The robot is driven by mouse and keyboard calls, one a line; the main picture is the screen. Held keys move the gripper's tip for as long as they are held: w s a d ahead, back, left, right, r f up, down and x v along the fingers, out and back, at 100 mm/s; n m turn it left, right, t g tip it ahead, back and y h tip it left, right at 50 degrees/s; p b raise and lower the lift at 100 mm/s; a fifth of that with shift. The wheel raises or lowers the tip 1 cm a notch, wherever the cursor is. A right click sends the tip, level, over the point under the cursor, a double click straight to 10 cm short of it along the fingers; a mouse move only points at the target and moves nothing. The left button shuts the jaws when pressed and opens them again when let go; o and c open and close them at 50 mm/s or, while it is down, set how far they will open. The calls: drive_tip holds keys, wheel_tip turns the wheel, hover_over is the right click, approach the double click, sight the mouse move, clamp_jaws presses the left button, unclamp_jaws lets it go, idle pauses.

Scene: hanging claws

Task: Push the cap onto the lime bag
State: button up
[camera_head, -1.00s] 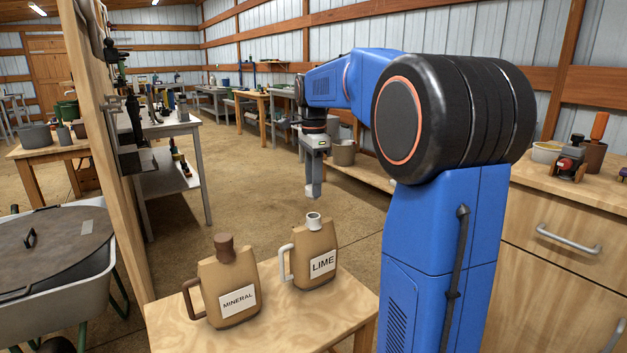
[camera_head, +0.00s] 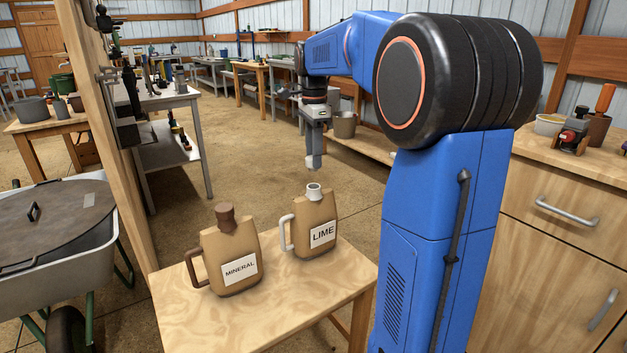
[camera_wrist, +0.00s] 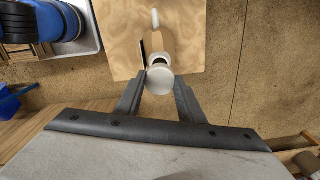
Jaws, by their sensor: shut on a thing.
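The lime bag (camera_head: 313,237) is a tan jug-shaped container with a white handle, a pale open neck and a LIME label. It stands upright on the small wooden table (camera_head: 309,283). My gripper (camera_head: 314,160) points down above its neck, with a small gap showing. In the wrist view my gripper (camera_wrist: 159,88) is shut on a round white cap (camera_wrist: 159,80). Below the cap, the lime bag (camera_wrist: 161,45) is partly hidden by it. The cap's underside and exact alignment with the neck cannot be seen.
A tan mineral bag (camera_head: 231,258) with a brown cap and handle stands left of the lime bag. A wooden post (camera_head: 115,170) and a wheelbarrow (camera_head: 60,235) are at the left. A drawer cabinet (camera_head: 560,215) stands at the right. The table front is clear.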

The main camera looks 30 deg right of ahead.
drive_tip(key=shift+f, duration=2.35)
drive_tip(key=shift+f, duration=1.05)
drive_tip(key=o, duration=1.1)
drive_tip(key=shift+r, duration=3)
